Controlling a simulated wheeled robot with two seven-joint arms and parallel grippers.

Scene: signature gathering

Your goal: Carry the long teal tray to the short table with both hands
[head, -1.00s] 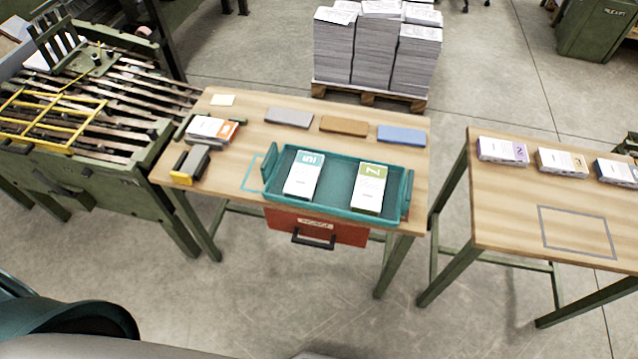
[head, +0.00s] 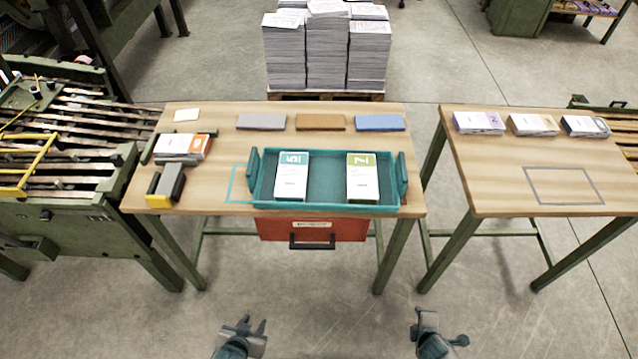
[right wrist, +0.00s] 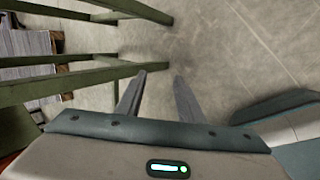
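The long teal tray (head: 326,207) sits on the near part of the left wooden table (head: 225,135) in the head view. It has an upright handle at each short end and holds two stacks of printed sheets, one teal-labelled (head: 291,180) and one green-labelled (head: 362,180). The table to the right (head: 500,185) is shorter and has a grey rectangle outline (head: 563,201) on it. My left gripper (head: 243,326) and right gripper (head: 439,328) are low in front of the table, apart from the tray. Both look open and empty; the right wrist view shows spread fingers (right wrist: 158,80).
A red drawer (head: 313,229) hangs under the tray table. A grey and yellow tool (head: 165,185), a stack (head: 183,146) and coloured pads (head: 320,122) lie on it. Several stacks (head: 478,122) line the right table's back. A gap separates the tables; the floor in front is clear.

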